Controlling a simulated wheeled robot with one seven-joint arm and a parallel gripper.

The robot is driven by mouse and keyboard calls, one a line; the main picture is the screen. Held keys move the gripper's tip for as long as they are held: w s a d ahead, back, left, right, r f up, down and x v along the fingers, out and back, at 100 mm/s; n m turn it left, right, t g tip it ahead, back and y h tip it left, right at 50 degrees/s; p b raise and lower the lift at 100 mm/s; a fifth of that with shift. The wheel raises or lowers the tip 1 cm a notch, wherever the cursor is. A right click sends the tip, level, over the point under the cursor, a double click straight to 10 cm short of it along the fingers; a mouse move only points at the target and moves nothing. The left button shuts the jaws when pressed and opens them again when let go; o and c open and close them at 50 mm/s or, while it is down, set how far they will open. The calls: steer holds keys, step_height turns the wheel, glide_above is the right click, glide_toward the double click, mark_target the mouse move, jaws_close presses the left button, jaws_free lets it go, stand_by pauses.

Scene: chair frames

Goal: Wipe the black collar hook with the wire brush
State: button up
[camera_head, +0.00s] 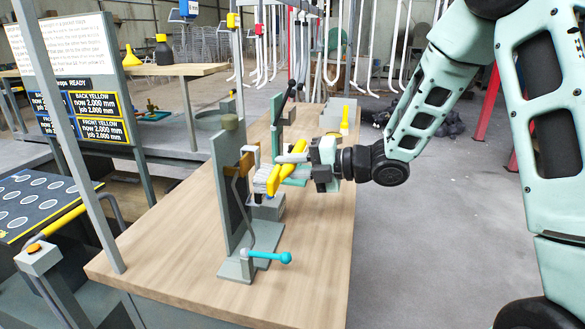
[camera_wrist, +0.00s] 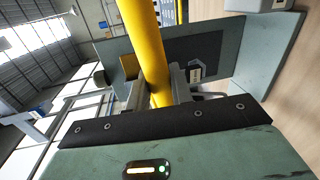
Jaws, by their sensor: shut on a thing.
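My gripper (camera_head: 300,168) is shut on the yellow handle of the wire brush (camera_head: 273,180), above the wooden bench. The handle also crosses the wrist view (camera_wrist: 148,50) between my fingers. The pale bristles face left, toward a grey upright stand (camera_head: 229,180).
A teal-handled lever (camera_head: 270,257) sticks out at the stand's foot. A second green stand and a yellow object (camera_head: 345,117) are farther back on the bench (camera_head: 310,270). Several pale hooks (camera_head: 345,45) hang from a rail behind. The bench's near right part is clear.

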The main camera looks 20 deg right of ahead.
steer(key=shift+w+a, duration=0.25)
steer(key=shift+a, duration=0.05)
steer(key=shift+w+d, duration=0.1)
stand_by(0.3)
steer(key=shift+w+d, duration=0.5)
steer(key=shift+w, duration=0.2)
steer(key=shift+w+d, duration=0.55)
steer(key=shift+w, duration=0.3)
steer(key=shift+r, duration=0.15)
steer(key=shift+r, duration=0.6)
